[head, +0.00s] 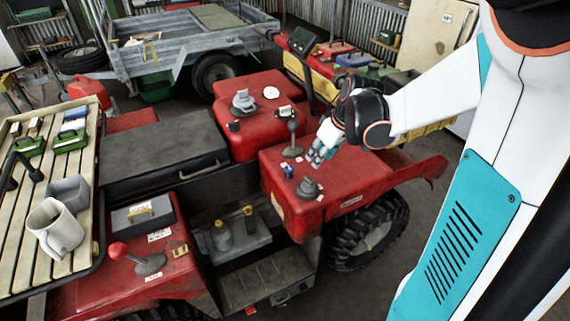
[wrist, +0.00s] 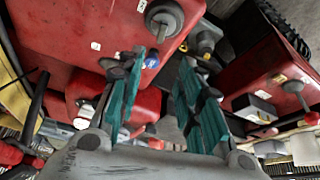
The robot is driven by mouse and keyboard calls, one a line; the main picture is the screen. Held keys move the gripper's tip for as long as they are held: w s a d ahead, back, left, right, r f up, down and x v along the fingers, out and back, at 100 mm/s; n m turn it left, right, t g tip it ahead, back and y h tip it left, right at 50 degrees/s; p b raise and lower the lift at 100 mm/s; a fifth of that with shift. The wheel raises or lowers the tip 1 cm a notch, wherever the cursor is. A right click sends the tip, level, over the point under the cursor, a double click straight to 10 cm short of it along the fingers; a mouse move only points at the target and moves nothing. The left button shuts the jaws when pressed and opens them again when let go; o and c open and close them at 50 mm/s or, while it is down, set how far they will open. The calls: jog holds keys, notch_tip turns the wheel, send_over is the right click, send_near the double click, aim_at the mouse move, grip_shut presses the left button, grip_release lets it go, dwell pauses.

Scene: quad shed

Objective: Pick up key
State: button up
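A small blue item, which may be the key (head: 288,170), is on the red fender top (head: 335,180), between a grey lever and a round grey knob. It is too small to make out its shape. It also shows in the wrist view (wrist: 152,61), beyond my left finger's tip. My gripper (head: 320,153) is above the fender, to the right of the blue item and apart from it. In the wrist view its teal fingers (wrist: 160,60) are spread with nothing between them.
The round grey knob (head: 308,188) and the upright lever (head: 292,140) stand close to the blue item. Left are a red-knobbed lever (head: 120,250) and a slatted rack (head: 20,235) with mugs. A trailer (head: 180,45) stands behind.

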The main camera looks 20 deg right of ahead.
aim_at(309, 178)
jog(key=b+x, duration=0.1)
jog(key=x, duration=0.3)
jog(key=b+x, duration=0.2)
jog(key=x, duration=0.3)
jog(key=shift+s+d, duration=0.15)
jog(key=shift+d, duration=0.1)
jog(key=shift+s+b+x, duration=0.15)
jog(key=shift+b+x, duration=0.5)
jog(key=shift+x, duration=0.7)
jog(key=shift+s+b+x, duration=0.15)
jog(key=shift+b+x, duration=0.5)
jog(key=shift+x, duration=0.7)
jog(key=shift+c, duration=0.5)
grip_shut()
